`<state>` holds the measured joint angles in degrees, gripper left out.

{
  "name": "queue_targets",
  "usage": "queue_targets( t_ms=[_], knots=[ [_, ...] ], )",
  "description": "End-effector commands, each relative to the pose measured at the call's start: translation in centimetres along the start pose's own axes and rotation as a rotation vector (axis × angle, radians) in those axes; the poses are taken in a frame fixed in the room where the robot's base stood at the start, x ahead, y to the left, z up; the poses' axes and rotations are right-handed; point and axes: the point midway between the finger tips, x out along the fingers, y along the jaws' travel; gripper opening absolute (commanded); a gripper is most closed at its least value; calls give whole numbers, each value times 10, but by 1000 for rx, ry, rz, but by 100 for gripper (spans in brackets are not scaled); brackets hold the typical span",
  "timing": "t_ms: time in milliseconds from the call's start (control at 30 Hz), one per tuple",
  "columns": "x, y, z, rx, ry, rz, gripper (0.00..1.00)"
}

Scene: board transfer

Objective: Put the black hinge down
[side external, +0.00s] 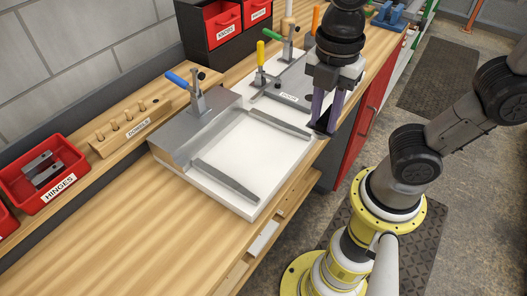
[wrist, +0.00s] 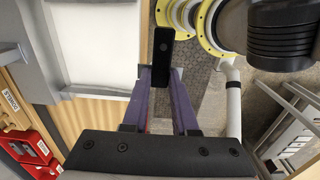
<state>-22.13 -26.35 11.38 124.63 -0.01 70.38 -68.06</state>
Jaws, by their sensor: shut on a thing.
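The black hinge (wrist: 160,62) is between the fingertips of my gripper (wrist: 160,78) in the wrist view, and my gripper is shut on it. In the side view the hinge shows as a dark piece (side external: 322,130) at the tips of my purple-fingered gripper (side external: 324,118), which points down near the right edge of the white board (side external: 262,148). The fingers partly hide the hinge. I cannot tell whether it touches anything below.
The board carries grey rails and a blue-handled clamp (side external: 196,95). A fixture (side external: 290,92) with yellow- and green-handled clamps stands behind. A red bin labelled HINGES (side external: 42,172) and a wooden dowel rack (side external: 130,125) stand left. The wooden bench (side external: 125,235) is clear at front.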

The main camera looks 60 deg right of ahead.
Motion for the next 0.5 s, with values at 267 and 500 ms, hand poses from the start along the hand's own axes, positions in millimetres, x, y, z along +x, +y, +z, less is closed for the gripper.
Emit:
queue_targets(
  t_ms=[267,500],
  knots=[
    [29,59,-23,2,-2,-6,0],
    [68,90,-36,3,-2,-5,0]
  ],
)
